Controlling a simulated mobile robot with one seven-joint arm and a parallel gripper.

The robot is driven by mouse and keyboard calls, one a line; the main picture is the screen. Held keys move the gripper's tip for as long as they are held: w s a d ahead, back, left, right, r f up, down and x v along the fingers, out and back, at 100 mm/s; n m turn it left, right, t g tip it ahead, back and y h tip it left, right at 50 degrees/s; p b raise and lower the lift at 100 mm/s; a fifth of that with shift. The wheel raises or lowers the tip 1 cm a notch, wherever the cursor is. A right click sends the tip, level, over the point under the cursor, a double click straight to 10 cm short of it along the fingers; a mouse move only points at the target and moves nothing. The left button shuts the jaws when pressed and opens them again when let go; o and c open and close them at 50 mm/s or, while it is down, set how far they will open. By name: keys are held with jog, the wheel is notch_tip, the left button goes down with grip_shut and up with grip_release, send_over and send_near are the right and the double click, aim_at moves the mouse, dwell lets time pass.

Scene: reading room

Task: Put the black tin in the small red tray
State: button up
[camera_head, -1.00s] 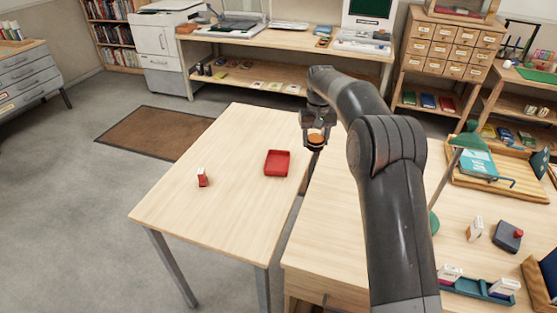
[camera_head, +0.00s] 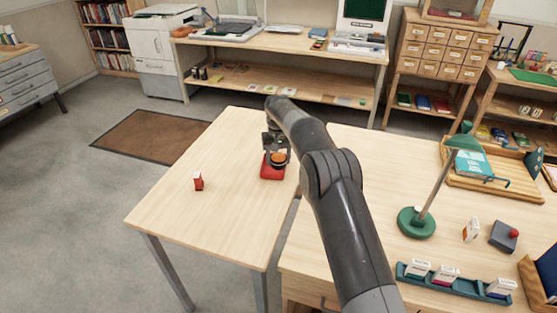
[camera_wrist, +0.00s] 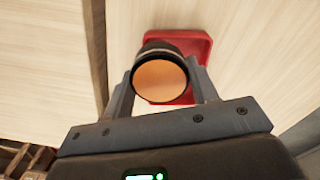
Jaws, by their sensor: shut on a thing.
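My gripper (camera_head: 277,155) is shut on the black tin (camera_head: 278,163), a round dark tin with an orange top. The tin also shows between the fingers in the wrist view (camera_wrist: 160,80). The small red tray (camera_head: 271,174) stands on the light wooden table, and the gripper and tin cover part of it in the head view. In the wrist view the red tray (camera_wrist: 200,42) shows behind the tin, slightly to the right. The tin appears above the tray; I cannot tell the height between them.
A green lamp (camera_head: 416,222) and a dark green holder (camera_head: 450,285) with small boxes are on the desk at right. The table's left half is mostly clear.

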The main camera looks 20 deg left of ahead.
aim_at(278, 157)
jog(key=shift+f, duration=0.35)
jog(key=shift+f, duration=0.2)
jog(key=shift+f, duration=0.35)
jog(key=o, duration=1)
notch_tip(278, 157, up, 13)
